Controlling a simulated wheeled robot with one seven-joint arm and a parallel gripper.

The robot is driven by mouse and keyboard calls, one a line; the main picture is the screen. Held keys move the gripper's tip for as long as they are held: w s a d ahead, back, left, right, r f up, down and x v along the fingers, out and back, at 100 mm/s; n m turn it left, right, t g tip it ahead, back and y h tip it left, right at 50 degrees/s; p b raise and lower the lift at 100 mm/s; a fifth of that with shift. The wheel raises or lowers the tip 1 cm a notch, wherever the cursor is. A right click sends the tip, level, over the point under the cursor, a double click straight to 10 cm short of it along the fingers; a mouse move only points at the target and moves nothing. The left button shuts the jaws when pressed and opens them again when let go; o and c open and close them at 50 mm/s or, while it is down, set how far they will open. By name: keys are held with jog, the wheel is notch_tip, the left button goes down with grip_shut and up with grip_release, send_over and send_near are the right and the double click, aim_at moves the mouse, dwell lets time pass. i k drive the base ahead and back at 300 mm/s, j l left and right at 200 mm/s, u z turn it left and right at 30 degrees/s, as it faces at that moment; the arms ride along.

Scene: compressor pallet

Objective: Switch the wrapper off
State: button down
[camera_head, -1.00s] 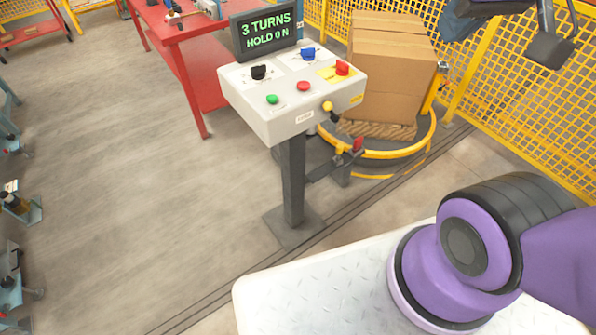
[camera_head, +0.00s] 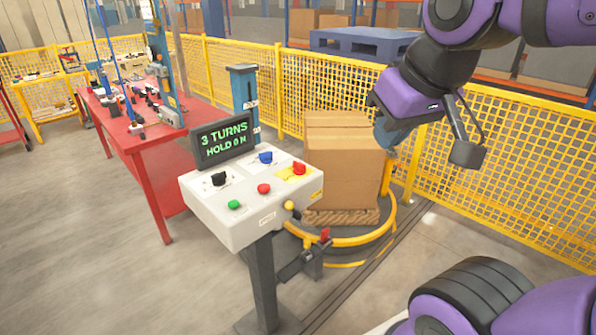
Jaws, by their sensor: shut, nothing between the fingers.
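The wrapper's control box (camera_head: 258,222) is a pale box on a dark post. Its display (camera_head: 224,142) reads "3 TURNS HOLD 0 N" in green. On its top are a black knob (camera_head: 219,179), a blue knob (camera_head: 265,157), a red knob (camera_head: 299,168) on a yellow plate, a green button (camera_head: 234,204) and a red button (camera_head: 264,188). A yellow knob (camera_head: 289,205) sits on its front edge. A boxed load (camera_head: 338,165) stands on the turntable behind. My gripper (camera_head: 388,147) is shut and empty, right of the load in the picture, apart from the controls; its fingertips are hard to make out.
A yellow ring (camera_head: 352,241) surrounds the turntable, with a small red part (camera_head: 325,235) at its front. A red workbench (camera_head: 160,160) stands left of the box. Yellow mesh fence (camera_head: 520,190) runs behind and right. The floor at left is clear.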

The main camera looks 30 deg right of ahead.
aim_at(299, 169)
jog(key=i+l+u, duration=0.3)
jog(key=l, duration=0.3)
jog(key=i+l+u, duration=0.3)
jog(key=l, duration=0.35)
jog(key=k+j, duration=0.1)
jog(key=j, duration=0.15)
jog(key=k+j, duration=0.15)
jog(key=j+z, duration=0.05)
jog(key=j, duration=0.05)
